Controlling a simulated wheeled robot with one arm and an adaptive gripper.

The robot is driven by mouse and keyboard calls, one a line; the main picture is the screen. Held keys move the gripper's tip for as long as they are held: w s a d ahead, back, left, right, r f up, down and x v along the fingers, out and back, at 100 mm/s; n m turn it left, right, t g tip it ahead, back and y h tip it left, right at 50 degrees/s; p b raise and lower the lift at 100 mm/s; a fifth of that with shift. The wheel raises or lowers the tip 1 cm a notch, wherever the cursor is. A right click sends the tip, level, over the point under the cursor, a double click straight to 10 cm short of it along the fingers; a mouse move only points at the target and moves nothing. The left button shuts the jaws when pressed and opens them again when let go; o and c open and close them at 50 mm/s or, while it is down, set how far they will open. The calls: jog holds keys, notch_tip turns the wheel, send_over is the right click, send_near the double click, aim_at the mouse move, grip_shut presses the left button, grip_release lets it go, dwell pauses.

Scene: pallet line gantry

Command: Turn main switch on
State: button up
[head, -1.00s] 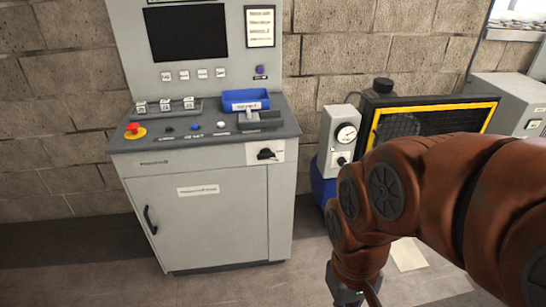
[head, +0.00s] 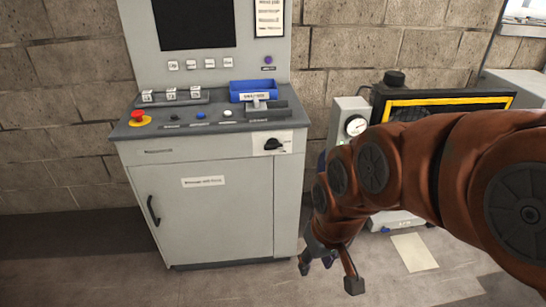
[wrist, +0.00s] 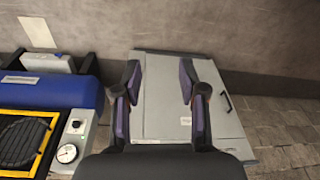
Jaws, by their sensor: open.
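The main switch looks like the black rotary knob (head: 273,144) on a pale plate at the upper right of the grey console cabinet's front (head: 205,225). Which way the knob is set is too small to tell. My gripper (head: 328,275) hangs low, to the right of the cabinet and below the knob, apart from both. In the wrist view my gripper (wrist: 160,98) is open and empty, its two purple-padded fingers spread in front of the grey cabinet (wrist: 165,70). The knob does not show in the wrist view.
The console top carries a red emergency button (head: 137,117), a blue bin (head: 252,88) and small buttons. To the right stands a machine with a gauge (head: 356,126) and a yellow-edged guard (head: 440,102), partly behind my arm. Floor in front of the cabinet is clear.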

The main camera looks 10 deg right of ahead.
jog(key=o, duration=0.8)
jog(key=w+a+f+t+b, duration=0.1)
jog(key=w+f+t+b, duration=0.1)
jog(key=w, duration=0.4)
jog(key=w+a+f+n+t+y+b, duration=0.1)
jog(key=w+a+f+t+b, duration=0.1)
jog(key=w+b, duration=0.2)
jog(key=w+a+f+t+y+b, duration=0.1)
jog(key=w+a+f+t+b, duration=0.1)
jog(key=w, duration=0.7)
jog(key=shift+w+f+n+b, duration=0.3)
jog(key=shift+w+f+b, duration=0.1)
jog(key=shift+b, duration=0.3)
jog(key=shift+o, duration=1.1)
jog(key=w+a+f+t+y+b, duration=0.1)
jog(key=w+t+b, duration=0.3)
jog(key=w+b, duration=0.3)
jog(key=w, duration=0.5)
jog(key=shift+w+a+f+t+b, duration=0.25)
jog(key=shift+a+f+t+b, duration=0.1)
jog(key=shift+t+b, duration=0.05)
jog(key=m+t+h+b, duration=0.45)
jog(key=t+b, duration=0.55)
jog(key=b, duration=0.5)
send_near(273, 145)
jog(key=w, duration=0.2)
jog(key=shift+n+h, duration=0.35)
jog(key=shift+b+x, duration=1.2)
jog(key=shift+x, duration=2.65)
jog(key=shift+w, duration=0.1)
